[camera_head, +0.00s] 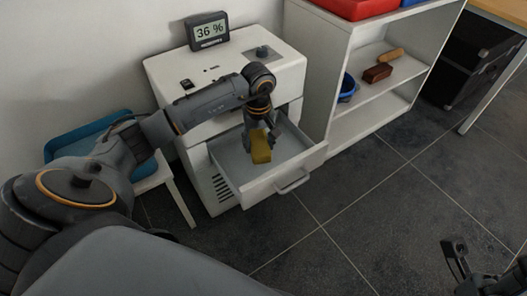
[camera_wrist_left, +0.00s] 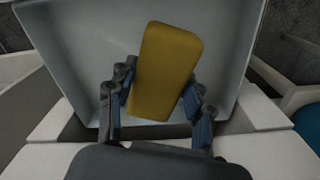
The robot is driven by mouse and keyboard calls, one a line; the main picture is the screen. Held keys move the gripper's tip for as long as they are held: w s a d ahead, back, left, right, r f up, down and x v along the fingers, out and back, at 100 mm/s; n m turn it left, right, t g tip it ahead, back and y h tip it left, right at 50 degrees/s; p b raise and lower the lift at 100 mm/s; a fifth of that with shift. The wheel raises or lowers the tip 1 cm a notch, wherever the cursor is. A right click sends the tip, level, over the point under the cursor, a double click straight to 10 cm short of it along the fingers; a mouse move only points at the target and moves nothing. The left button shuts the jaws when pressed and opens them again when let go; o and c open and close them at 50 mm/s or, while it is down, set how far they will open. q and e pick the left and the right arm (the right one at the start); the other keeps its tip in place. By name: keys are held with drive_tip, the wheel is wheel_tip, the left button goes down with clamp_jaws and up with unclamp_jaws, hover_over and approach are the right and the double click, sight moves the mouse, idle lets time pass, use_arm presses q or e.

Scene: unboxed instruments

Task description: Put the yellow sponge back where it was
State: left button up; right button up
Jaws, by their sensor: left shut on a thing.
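The yellow sponge (camera_head: 261,147) is held in my left gripper (camera_head: 258,131), over the open drawer (camera_head: 292,165) of the white cabinet. In the left wrist view the sponge (camera_wrist_left: 165,72) sits tilted between the two fingers of the left gripper (camera_wrist_left: 158,100), with the pale drawer floor (camera_wrist_left: 90,50) behind it. I cannot tell whether the sponge touches the drawer floor. The drawer shows nothing else inside. My right gripper (camera_head: 462,268) is at the lower right corner, partly cut off, with nothing seen in it.
The white cabinet (camera_head: 290,70) carries a display reading 36 % (camera_head: 207,31). To its right a white shelf (camera_head: 335,60) holds a blue round item (camera_head: 347,86), a brown block (camera_head: 377,73) and a tan item (camera_head: 391,55). The dark floor in front is clear.

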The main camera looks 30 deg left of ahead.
sight(264, 145)
use_arm(q)
drive_tip(key=shift+w+f, duration=0.6)
drive_tip(key=shift+f, duration=0.25)
drive_tip(key=shift+w+f+b, duration=0.45)
drive_tip(key=shift+w+f, duration=0.1)
drive_tip(key=shift+f, duration=0.1)
wheel_tip(264, 145, down, 3)
drive_tip(key=shift+r+b, duration=0.1)
drive_tip(key=shift+b, duration=0.75)
drive_tip(key=shift+f, duration=0.25)
drive_tip(key=o, duration=0.9)
drive_tip(key=shift+o, duration=0.2)
